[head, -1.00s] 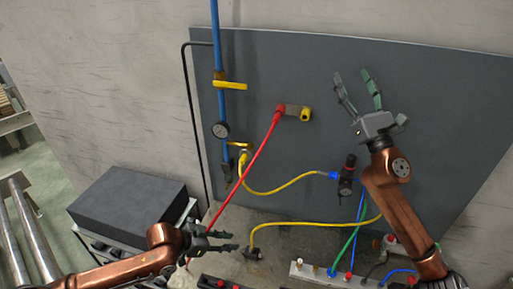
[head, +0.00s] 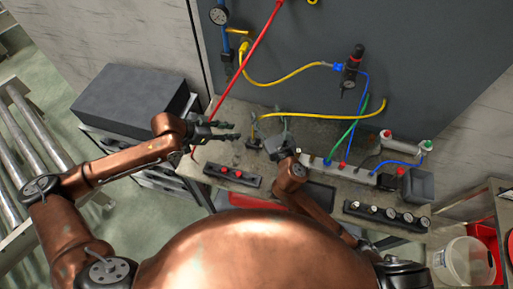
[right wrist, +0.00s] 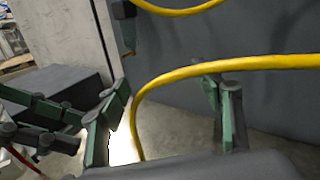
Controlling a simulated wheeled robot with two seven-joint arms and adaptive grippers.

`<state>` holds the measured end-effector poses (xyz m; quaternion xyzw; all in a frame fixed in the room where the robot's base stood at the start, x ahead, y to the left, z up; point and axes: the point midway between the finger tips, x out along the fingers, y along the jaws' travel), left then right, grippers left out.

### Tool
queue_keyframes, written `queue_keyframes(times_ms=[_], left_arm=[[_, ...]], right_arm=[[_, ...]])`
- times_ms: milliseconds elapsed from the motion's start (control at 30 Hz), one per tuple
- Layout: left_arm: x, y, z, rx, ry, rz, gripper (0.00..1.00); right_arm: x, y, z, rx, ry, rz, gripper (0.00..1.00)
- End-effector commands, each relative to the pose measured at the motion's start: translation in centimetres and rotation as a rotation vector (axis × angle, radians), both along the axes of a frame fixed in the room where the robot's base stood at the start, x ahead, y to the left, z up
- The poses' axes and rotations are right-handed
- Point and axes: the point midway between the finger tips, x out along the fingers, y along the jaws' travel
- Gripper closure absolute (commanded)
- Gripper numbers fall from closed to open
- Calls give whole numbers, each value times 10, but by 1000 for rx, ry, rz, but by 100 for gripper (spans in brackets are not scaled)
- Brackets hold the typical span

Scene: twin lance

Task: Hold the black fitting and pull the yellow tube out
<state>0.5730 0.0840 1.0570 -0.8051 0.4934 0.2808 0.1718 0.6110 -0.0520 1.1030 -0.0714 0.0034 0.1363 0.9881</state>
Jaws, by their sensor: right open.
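The yellow tube (head: 325,114) rises from the bench and arcs to the right, its far end free in front of the panel. The black fitting (head: 255,144) at its lower left end sits on the bench, partly hidden by my right gripper. My right gripper (head: 268,124) is open over the tube's lower end. In the right wrist view the tube (right wrist: 240,63) passes down between its spread green-padded fingers (right wrist: 170,115). My left gripper (head: 236,131) is open and empty, just left of the fitting, its fingers pointing right. It also shows at the left of the right wrist view (right wrist: 85,125).
A second yellow tube (head: 285,80) hangs on the panel. A red hose (head: 245,60) slants down behind my left gripper. A strip with red buttons (head: 232,175) and a white manifold (head: 345,172) with coloured tubes stand on the bench. A dark box (head: 130,98) is left.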

Motion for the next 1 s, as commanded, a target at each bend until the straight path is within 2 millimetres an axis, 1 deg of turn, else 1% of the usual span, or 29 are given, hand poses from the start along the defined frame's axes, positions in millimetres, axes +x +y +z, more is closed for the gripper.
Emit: queue_keyframes(times_ms=[33, 100, 200, 300, 400, 500, 567, 667, 767, 1000], left_arm=[[0, 0, 0, 0, 0, 0, 71], [0, 0, 0, 0, 0, 0, 71], [0, 0, 0, 0, 0, 0, 71], [0, 0, 0, 0, 0, 0, 71], [0, 0, 0, 0, 0, 0, 71], [0, 0, 0, 0, 0, 0, 71], [0, 0, 0, 0, 0, 0, 71], [0, 0, 0, 0, 0, 0, 71], [0, 0, 0, 0, 0, 0, 71], [0, 0, 0, 0, 0, 0, 71]], right_arm=[[-8, 6, -27, 14, 66, -17, 40], [-18, 13, -61, 26, 148, -39, 40], [-33, 23, -100, 37, 247, -64, 40], [-46, 31, -127, 44, 320, -80, 40], [-55, 37, -144, 47, 366, -88, 40], [-58, 40, -152, 48, 386, -91, 40], [-55, 41, -155, 46, 390, -92, 40], [-45, 43, -159, 46, 391, -93, 40], [-30, 46, -165, 46, 391, -93, 40], [11, 55, -182, 46, 390, -93, 40]])
